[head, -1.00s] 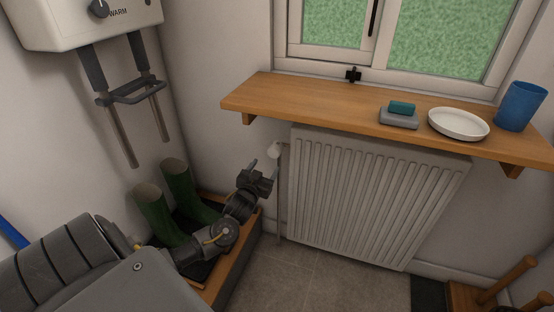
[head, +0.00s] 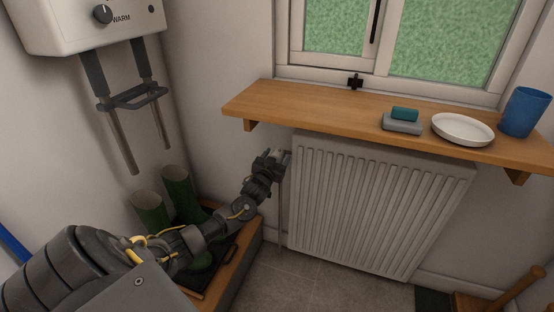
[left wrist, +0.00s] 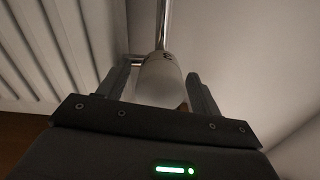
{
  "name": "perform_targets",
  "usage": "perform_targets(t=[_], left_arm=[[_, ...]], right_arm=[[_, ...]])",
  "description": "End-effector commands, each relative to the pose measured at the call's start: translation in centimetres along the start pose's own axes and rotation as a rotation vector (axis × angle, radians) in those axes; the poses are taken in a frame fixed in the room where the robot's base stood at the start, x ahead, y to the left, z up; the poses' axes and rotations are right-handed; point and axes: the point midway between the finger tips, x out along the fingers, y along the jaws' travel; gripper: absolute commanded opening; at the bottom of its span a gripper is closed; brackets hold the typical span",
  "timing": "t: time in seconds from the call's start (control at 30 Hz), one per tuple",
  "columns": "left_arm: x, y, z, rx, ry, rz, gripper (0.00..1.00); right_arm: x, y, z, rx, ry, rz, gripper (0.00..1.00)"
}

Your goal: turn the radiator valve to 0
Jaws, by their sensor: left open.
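The radiator valve is a white rounded knob (left wrist: 162,80) on a metal pipe, seen in the left wrist view between the two fingers of my left gripper (left wrist: 160,88). The fingers stand on either side of the knob, open, with a gap visible at least on its right. In the head view my left gripper (head: 276,157) is at the upper left corner of the white radiator (head: 370,205) and hides most of the valve. Dark marks show on the knob's far end, too small to read. My right gripper is not in view.
A wooden shelf (head: 330,115) juts out just above the valve, holding a soap dish (head: 402,126), a white plate (head: 463,129) and a blue cup (head: 525,112). Green boots (head: 180,192) stand in a wooden tray (head: 238,262) below my left arm. A heater box (head: 75,25) hangs on the left wall.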

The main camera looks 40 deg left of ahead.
Motion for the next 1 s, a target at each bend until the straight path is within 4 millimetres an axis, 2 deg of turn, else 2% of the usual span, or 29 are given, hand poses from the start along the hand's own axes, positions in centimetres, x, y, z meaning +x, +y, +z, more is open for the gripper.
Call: perform_targets(t=[0.27,0.6,1.0], left_arm=[[0.13,0.05,0.0,0.0,-0.001,0.001,0.65],[0.11,0.04,0.01,0.0,-0.001,0.001,0.2],[0.07,0.03,-0.07,-0.085,-0.002,0.0,0.2]], right_arm=[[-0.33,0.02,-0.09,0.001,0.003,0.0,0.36],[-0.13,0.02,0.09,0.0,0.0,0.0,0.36],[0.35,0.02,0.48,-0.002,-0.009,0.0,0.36]])
